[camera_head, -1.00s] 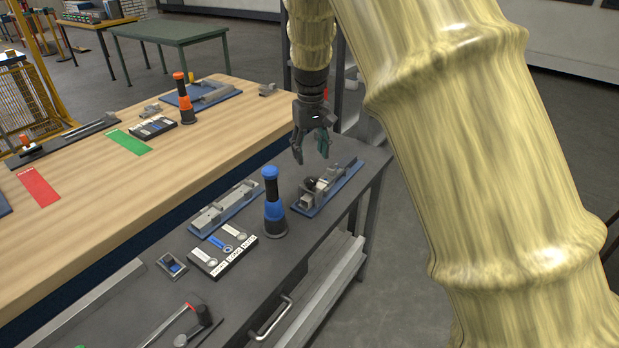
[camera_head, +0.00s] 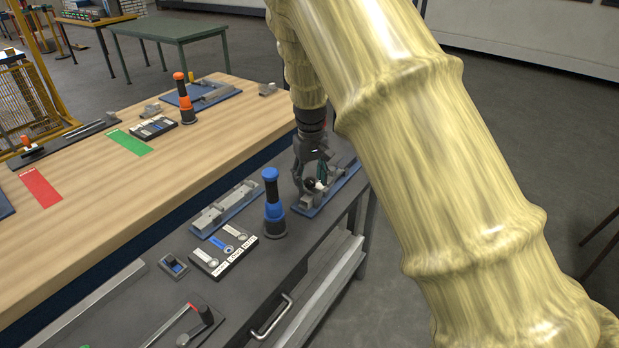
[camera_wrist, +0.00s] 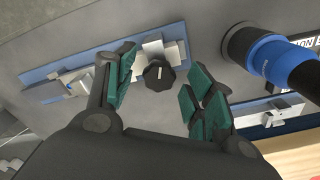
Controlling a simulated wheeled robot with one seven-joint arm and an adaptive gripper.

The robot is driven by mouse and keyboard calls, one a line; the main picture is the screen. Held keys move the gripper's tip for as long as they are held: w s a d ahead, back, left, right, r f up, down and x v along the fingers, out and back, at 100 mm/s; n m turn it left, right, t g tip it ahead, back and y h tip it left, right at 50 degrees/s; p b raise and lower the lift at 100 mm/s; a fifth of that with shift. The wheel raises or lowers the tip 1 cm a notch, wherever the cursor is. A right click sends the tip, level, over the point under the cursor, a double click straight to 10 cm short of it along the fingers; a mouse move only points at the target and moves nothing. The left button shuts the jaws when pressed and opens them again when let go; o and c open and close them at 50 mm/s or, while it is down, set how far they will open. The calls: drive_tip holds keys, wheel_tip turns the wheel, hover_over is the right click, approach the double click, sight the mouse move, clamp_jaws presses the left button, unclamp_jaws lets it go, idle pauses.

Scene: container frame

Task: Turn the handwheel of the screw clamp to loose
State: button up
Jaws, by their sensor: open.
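The screw clamp is a grey metal block (camera_wrist: 176,50) on a blue base plate (camera_wrist: 40,74), on the dark bench. Its handwheel (camera_wrist: 158,75) is a black knob with a white mark, in the middle of the wrist view. My gripper (camera_wrist: 165,82) is open, with one green-padded finger on each side of the handwheel and gaps to both. In the head view my gripper (camera_head: 312,178) is down over the clamp's blue plate (camera_head: 340,190) and partly hides the clamp. The handwheel is a small dark spot between the fingers there.
A blue and black upright tool (camera_head: 271,205) stands just left of the clamp. A second blue-plated fixture (camera_head: 222,212) and a labelled button panel (camera_head: 225,255) are farther left on the bench. A wooden table (camera_head: 90,190) lies beyond.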

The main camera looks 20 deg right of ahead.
drive_tip(key=c, duration=1)
drive_tip(key=shift+r, duration=0.1)
drive_tip(key=shift+m+p, duration=0.4)
drive_tip(key=shift+p, duration=0.05)
drive_tip(key=shift+m+p, duration=0.45)
drive_tip(key=shift+m, duration=0.35)
drive_tip(key=o, duration=1)
